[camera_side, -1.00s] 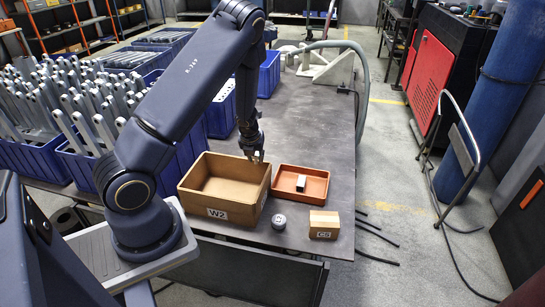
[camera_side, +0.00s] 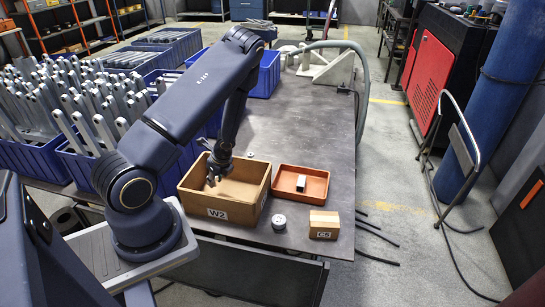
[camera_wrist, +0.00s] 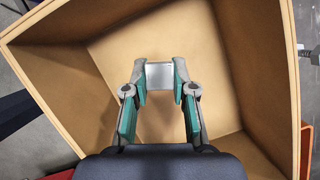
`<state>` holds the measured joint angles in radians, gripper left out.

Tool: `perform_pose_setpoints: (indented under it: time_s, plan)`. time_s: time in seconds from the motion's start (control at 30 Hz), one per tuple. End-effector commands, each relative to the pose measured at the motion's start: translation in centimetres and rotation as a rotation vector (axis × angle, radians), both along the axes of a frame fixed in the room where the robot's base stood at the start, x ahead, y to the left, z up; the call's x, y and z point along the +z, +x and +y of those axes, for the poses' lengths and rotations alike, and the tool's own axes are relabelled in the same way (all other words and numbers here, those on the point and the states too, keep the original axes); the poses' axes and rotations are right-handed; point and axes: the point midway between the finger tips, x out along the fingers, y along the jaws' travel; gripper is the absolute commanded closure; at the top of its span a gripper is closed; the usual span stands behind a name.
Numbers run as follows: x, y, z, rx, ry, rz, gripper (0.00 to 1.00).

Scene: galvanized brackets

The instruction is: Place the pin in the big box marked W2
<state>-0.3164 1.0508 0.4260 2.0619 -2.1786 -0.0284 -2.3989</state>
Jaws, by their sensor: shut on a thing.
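The big box marked W2 (camera_side: 222,209) is an open tan box on the table in the side view. It fills most of the wrist view (camera_wrist: 50,75). My gripper (camera_side: 212,182) reaches down into its opening, toward the left side. In the wrist view my gripper (camera_wrist: 160,80) is shut on a short grey metal piece, taken as the pin (camera_wrist: 160,75), held between the fingertips over the box's inside. The pin is too small to make out clearly in the side view. How far it hangs above the box floor is hard to tell.
An orange tray (camera_side: 320,193) with a grey block (camera_side: 301,183) stands right of the box. A small tan box marked C5 (camera_side: 324,225) and a round grey part (camera_side: 279,222) sit in front. A small part (camera_side: 250,155) lies behind. Blue crates (camera_side: 35,157) line the left.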

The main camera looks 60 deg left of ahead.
Motion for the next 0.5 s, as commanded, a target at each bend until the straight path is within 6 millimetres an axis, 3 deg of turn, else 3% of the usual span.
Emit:
perform_pose_setpoints:
  time_s: [0.3, 0.5]
  plan:
    - [-4.2, 0.0, 0.0, -0.004, 0.000, 0.002, 1.00]
    - [-4.5, 0.1, 0.0, -0.003, 0.001, -0.002, 1.00]
